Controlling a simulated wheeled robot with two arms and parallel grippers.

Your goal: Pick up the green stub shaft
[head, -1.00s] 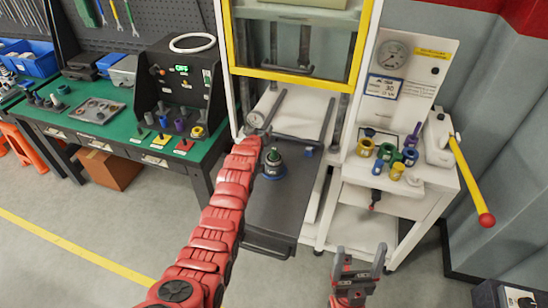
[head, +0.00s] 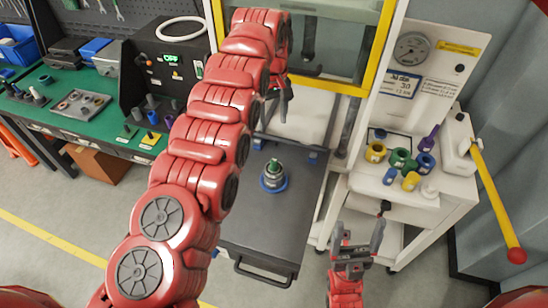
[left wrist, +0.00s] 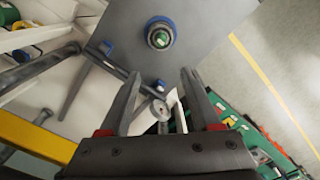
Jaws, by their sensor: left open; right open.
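The green stub shaft (head: 273,167) stands upright in a blue ring on the dark tray (head: 280,215) of the test machine. It also shows in the left wrist view (left wrist: 160,38), near the top middle, beyond the fingertips. My left gripper (head: 279,97) is behind the shaft in the head view, partly hidden by my red arm. In the left wrist view its two fingers (left wrist: 156,76) are apart with no part held, and the shaft is clear of them. My right gripper (head: 357,228) is open and empty, in front of the white side cabinet.
The white cabinet (head: 415,205) at right carries several coloured rings and a yellow lever (head: 497,200). The yellow-framed guard (head: 325,85) stands behind the tray. A green bench (head: 70,120) is at left.

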